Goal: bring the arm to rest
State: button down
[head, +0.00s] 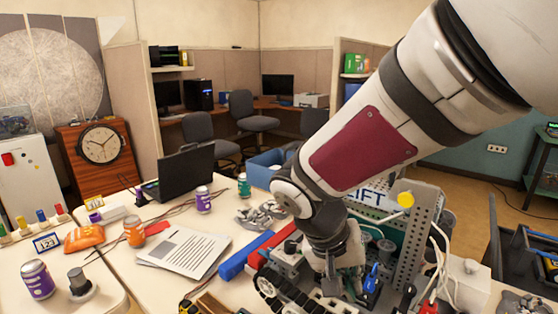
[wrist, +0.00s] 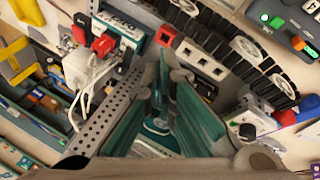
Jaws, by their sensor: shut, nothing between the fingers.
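My arm reaches in from the upper right in the head view and bends down over a tracked robot model (head: 385,245) on the table. My gripper (head: 331,286) points down among the model's parts and is partly lost against them. In the wrist view my gripper (wrist: 168,72) shows two dark fingers with green inner faces. The fingertips come together with nothing held between them. Below them are the model's perforated grey plate (wrist: 105,108) and black track (wrist: 235,60). I cannot tell whether the fingers touch the model.
A laptop (head: 185,170), papers (head: 183,252), several cans and a blue bar (head: 245,255) lie on the table left of my gripper. A blue bin (head: 265,168) stands behind. A clock cabinet (head: 98,150) is at the left. Open floor shows at the right.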

jog(key=s+d+r+n+t+y+p, duration=0.1)
jog(key=s+d+r+y, duration=0.1)
jog(key=s+r, duration=0.3)
jog(key=s+d+r+n+t+y, duration=0.1)
jog(key=s+d+r, duration=0.3)
jog(key=s, duration=0.7)
jog(key=shift+s+d+r+n+y+p, duration=0.25)
jog(key=shift+d+r+n+y+p, duration=0.1)
jog(key=shift+r+y, duration=0.35)
jog(key=shift+f, duration=0.1)
